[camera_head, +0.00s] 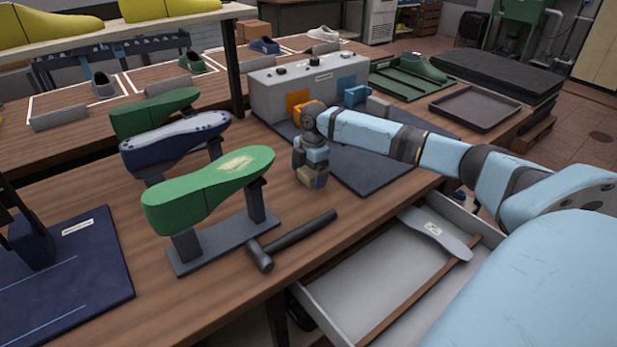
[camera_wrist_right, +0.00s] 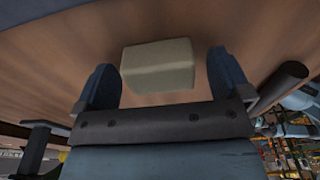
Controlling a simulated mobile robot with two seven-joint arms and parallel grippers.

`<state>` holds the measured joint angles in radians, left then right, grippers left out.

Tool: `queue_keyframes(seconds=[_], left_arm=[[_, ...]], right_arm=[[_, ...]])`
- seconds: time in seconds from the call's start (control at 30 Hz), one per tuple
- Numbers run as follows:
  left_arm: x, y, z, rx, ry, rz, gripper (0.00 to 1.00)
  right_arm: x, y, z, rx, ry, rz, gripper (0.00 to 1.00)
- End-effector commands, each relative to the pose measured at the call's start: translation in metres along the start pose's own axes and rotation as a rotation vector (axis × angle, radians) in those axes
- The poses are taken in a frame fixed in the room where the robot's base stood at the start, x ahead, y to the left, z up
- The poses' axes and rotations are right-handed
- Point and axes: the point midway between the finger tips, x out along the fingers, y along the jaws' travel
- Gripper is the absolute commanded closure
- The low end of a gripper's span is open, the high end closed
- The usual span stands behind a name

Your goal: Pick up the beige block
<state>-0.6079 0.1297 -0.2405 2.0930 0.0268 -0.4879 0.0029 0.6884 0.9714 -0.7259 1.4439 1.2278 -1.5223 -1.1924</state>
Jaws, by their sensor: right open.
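The beige block (camera_head: 314,181) sits on the wooden table, low at the end of my right arm in the head view. In the right wrist view the beige block (camera_wrist_right: 158,66) lies between the two blue fingers, with a narrow gap on the left and a wider one on the right. My right gripper (camera_head: 311,170) points down over the block and is open around it. Its fingers also show in the right wrist view (camera_wrist_right: 163,77). The fingers partly hide the block in the head view. My left gripper is not in view.
A hammer (camera_head: 292,240) lies just in front of the block. A green shoe last (camera_head: 208,193) on a stand is to the left. A dark blue mat (camera_head: 370,166) and a grey control box (camera_head: 312,85) are behind. An open drawer (camera_head: 365,285) juts out at the front.

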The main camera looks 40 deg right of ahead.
Motion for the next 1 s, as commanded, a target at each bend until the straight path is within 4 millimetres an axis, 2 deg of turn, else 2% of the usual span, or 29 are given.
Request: queue_keyframes(seconds=[0.1,0.13,0.3,0.37,0.6,0.73,0.87,1.0], left_arm=[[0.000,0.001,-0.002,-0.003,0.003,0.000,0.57],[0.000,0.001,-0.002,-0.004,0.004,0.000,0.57],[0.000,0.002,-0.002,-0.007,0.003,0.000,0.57],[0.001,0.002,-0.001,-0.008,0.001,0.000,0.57],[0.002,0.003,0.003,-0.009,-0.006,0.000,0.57],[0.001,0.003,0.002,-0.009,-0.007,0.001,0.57],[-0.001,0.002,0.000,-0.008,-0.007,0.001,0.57],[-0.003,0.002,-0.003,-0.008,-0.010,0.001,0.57]], right_arm=[[-0.001,0.000,0.000,0.000,0.000,0.000,0.04],[-0.001,0.000,0.000,0.000,0.000,0.000,0.09],[-0.001,0.000,0.000,0.000,0.000,0.000,0.48],[-0.001,0.000,0.000,0.000,0.000,0.000,0.59],[-0.002,0.000,0.000,0.000,0.000,0.000,0.59],[-0.010,0.001,-0.001,0.000,0.001,0.002,0.59],[-0.033,0.001,-0.004,-0.002,0.001,0.003,0.59],[-0.072,0.001,-0.009,-0.002,0.001,0.005,0.59]])
